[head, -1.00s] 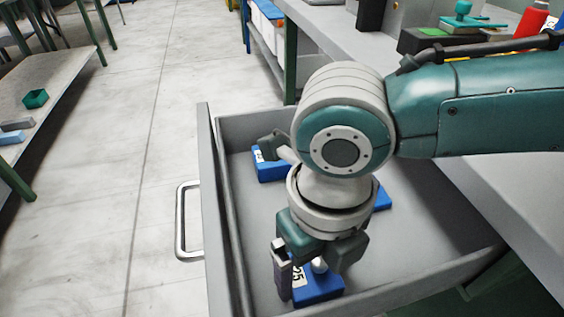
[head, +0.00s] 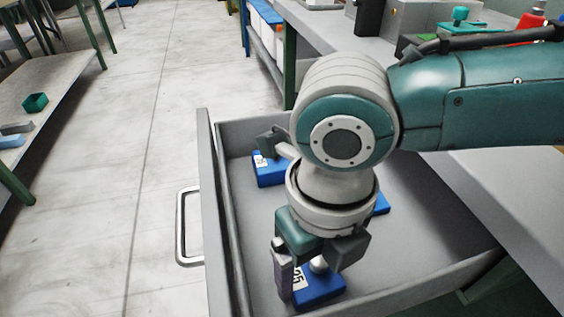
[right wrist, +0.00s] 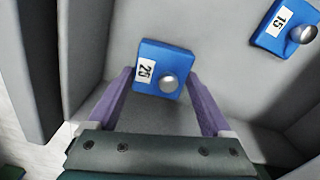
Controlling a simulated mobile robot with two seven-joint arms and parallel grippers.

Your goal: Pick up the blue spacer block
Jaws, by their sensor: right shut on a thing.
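A blue spacer block (head: 322,288) labelled 25, with a round silver knob on top, lies in the near part of the open grey drawer (head: 412,262). My right gripper (head: 311,284) points down over it and is shut on it. In the right wrist view, the block (right wrist: 151,55) sits between the two purple fingers of the gripper (right wrist: 160,80), at their tips. The far finger is hidden in the head view. My left gripper is not in view.
Another blue block (head: 270,174) lies at the drawer's far left, and one (head: 381,204) is partly hidden behind my wrist. The wrist view shows a block labelled 15 (right wrist: 272,35). A grey workbench (head: 480,185) stands at the right.

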